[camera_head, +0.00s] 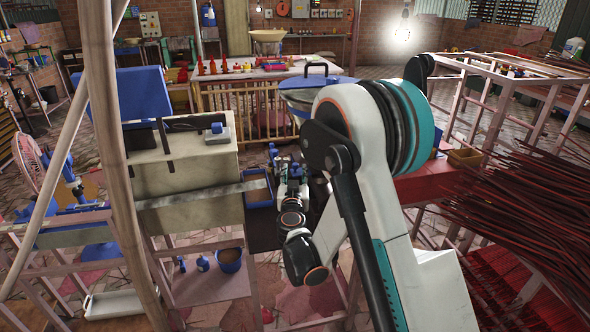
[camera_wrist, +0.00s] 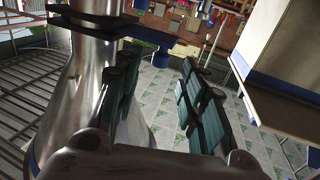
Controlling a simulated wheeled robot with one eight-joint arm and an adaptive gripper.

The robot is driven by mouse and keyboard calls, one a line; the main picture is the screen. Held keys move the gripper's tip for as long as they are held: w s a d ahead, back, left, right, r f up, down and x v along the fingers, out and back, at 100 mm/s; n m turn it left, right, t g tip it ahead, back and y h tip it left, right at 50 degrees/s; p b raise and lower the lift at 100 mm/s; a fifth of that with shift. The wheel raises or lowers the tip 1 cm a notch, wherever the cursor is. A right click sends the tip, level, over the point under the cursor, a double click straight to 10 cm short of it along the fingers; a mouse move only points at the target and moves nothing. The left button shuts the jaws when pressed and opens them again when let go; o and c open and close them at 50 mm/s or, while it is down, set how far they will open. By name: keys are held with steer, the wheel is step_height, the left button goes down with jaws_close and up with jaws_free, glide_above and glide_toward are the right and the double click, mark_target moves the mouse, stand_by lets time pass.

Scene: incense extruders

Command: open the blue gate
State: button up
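In the wrist view a blue bar (camera_wrist: 150,36) crosses the neck of a shiny metal cone (camera_wrist: 75,100). It looks like the blue gate, but I cannot be sure. My gripper (camera_wrist: 160,82) is open, its two dark teal fingers wide apart, with nothing between them. The bar lies beyond the fingertips, apart from them as far as I can tell. The left finger overlaps the cone in the picture. In the head view my arm covers much of the middle, and the fingertips cannot be made out.
In the head view a pale boxy machine (camera_head: 185,180) with a blue tray (camera_head: 258,188) stands left of my arm. A blue-rimmed metal vessel (camera_head: 315,88) is behind it. Dark red incense sticks (camera_head: 520,215) fill the right. Tiled floor (camera_wrist: 165,115) shows between my fingers.

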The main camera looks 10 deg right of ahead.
mark_target(295, 167)
steer(key=shift+b+x, duration=0.35)
steer(key=shift+x, duration=1.7)
steer(key=shift+c, duration=0.4)
jaws_close()
